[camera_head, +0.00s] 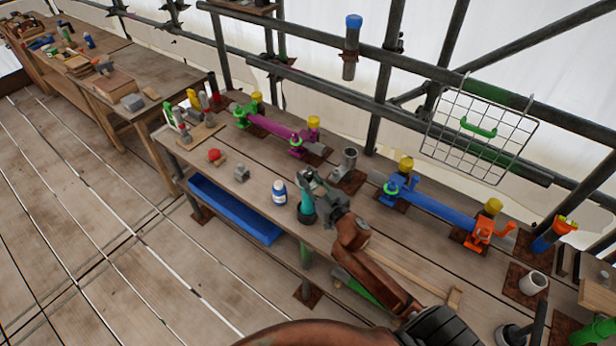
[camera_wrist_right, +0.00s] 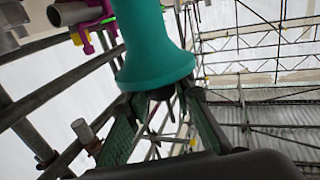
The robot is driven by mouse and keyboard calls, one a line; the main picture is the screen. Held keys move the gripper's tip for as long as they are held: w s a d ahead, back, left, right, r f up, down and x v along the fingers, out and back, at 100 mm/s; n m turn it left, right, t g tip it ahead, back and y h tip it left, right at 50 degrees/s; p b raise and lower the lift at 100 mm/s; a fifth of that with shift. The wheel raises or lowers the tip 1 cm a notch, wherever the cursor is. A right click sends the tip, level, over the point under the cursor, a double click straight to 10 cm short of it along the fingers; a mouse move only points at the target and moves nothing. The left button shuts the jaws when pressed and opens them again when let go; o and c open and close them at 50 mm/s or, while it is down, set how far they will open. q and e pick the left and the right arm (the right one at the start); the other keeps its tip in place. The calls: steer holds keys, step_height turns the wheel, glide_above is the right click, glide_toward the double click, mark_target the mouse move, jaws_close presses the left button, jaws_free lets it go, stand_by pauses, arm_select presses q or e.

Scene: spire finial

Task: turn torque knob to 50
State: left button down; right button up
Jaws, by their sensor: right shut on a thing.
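My right gripper (camera_head: 308,188) is over the workbench (camera_head: 258,168), near its front edge. It is shut on a teal piece (camera_head: 306,207) with a flared end. In the right wrist view the teal piece (camera_wrist_right: 152,45) fills the top middle, its wide end close to the fingers (camera_wrist_right: 160,115). I cannot tell whether the teal piece is the torque knob, and no scale or number is readable. A red round knob-like thing (camera_head: 214,154) sits on the bench to the left. My left gripper is not in view.
A white and blue bottle (camera_head: 279,192) stands just left of the gripper. A grey metal cup (camera_head: 348,160) stands behind it to the right. A magenta pipe assembly (camera_head: 275,127) and a blue pipe assembly (camera_head: 435,207) lie along the back. A blue tray (camera_head: 235,211) is below the front edge.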

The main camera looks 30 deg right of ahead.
jaws_close()
steer(key=shift+y, duration=0.3)
steer(key=n+y+p, duration=0.2)
steer(key=y, duration=0.1)
steer(key=shift+d+r, duration=0.15)
steer(key=shift+r, duration=0.05)
steer(key=shift+n+g+y+p, duration=0.45)
steer(key=shift+n+g+y, duration=0.25)
steer(key=shift+n+y, duration=0.45)
steer(key=shift+f+n+g+y, duration=0.1)
steer(key=shift+n+g+y, duration=0.3)
steer(key=shift+y, duration=0.35)
steer(key=n+g+y+b, duration=0.1)
steer(key=n+y, duration=0.1)
steer(key=y, duration=0.1)
steer(key=shift+f+g+b, duration=0.2)
steer(key=shift+g+b, duration=0.2)
steer(key=shift+r+n+g+y+b, duration=0.1)
steer(key=shift+n+g+y+b, duration=1.3)
steer(key=shift+n+y+b, duration=0.15)
